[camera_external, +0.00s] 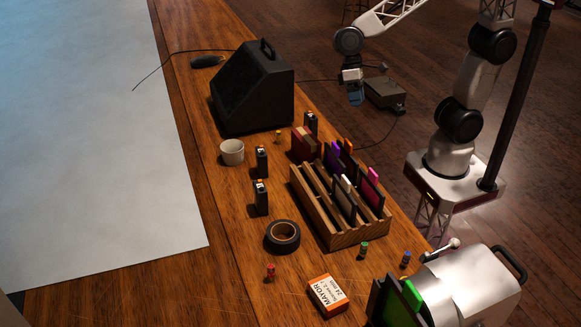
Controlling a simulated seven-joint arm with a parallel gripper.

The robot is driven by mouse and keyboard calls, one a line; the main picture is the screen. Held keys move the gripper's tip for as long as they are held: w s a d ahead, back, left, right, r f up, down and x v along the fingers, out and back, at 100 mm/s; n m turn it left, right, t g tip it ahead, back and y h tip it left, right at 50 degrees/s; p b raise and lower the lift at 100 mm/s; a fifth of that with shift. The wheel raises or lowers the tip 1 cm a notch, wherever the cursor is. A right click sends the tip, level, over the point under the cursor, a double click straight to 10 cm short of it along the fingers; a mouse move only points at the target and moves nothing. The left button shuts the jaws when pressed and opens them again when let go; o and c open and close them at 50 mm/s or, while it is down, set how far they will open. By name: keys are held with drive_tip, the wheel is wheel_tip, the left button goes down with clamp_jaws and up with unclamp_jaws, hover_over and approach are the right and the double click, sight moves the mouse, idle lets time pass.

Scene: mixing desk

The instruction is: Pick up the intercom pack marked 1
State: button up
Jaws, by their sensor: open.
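Three small black upright packs with pale marks on top stand on the wooden desk. One pack (261,198) is nearest, behind the tape roll. A second pack (262,163) stands just beyond it, beside the cup. A third pack (311,124) stands farther right, next to the dark speaker. Their numbers are too small to read, so I cannot tell which is marked 1. My gripper (355,98) hangs in the air to the right of the speaker, pointing down, away from all three packs. It is open with nothing seen in it.
A wooden rack (345,239) with coloured cards stands right of the packs. A black tape roll (282,236), a white cup (232,152) and the dark speaker (248,90) surround them. An orange and white box (327,295) and a lamp (470,285) are in front.

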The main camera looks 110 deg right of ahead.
drive_tip(key=w+f+m+y, duration=0.2)
drive_tip(key=w+f+m, duration=0.15)
drive_tip(key=w, duration=0.55)
drive_tip(key=w+f+m+y, duration=0.25)
drive_tip(key=w+f, duration=0.25)
drive_tip(key=w, duration=0.5)
drive_tip(key=m+t+y, duration=0.1)
drive_tip(key=m+y, duration=0.3)
drive_tip(key=m, duration=0.2)
approach(259, 183)
drive_tip(key=x, duration=0.3)
drive_tip(key=shift+a+f, duration=0.2)
drive_tip(key=shift+f, duration=0.15)
drive_tip(key=shift+x, duration=1.3)
drive_tip(key=shift+r, duration=0.1)
drive_tip(key=shift+x, duration=2.65)
drive_tip(key=shift+r, duration=0.15)
drive_tip(key=c, duration=1.2)
